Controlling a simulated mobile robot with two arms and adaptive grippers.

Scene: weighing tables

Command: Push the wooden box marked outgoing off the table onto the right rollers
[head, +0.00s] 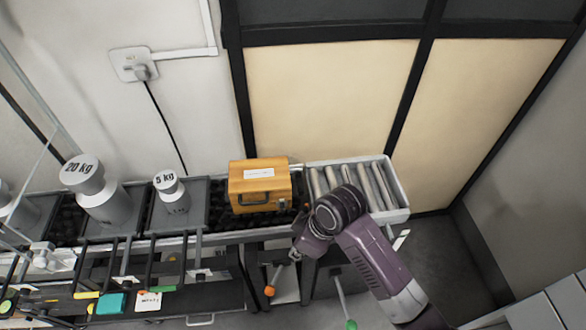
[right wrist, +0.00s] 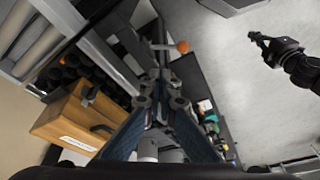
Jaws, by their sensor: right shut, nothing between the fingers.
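The wooden box (head: 260,190) is orange-brown with a pale label, a dark handle and a small latch. Its label is too small to read. It stands upright on the table's dark roller surface, just left of the right rollers (head: 322,181). In the right wrist view the box (right wrist: 75,118) shows at the left, apart from my fingers. My right gripper (head: 297,255) is shut and empty, in front of the table's edge, to the right of and nearer than the box. Its fingers (right wrist: 160,78) also show in the right wrist view. A dark gripper (right wrist: 262,40), seemingly my left, shows there too; its jaws are unclear.
A 5 kg weight (head: 175,195) and a 20 kg weight (head: 105,202) stand on grey trays left of the box. Levers with an orange knob (head: 269,291) and a green knob (head: 351,325) stick out below the table's front. A wall is close behind.

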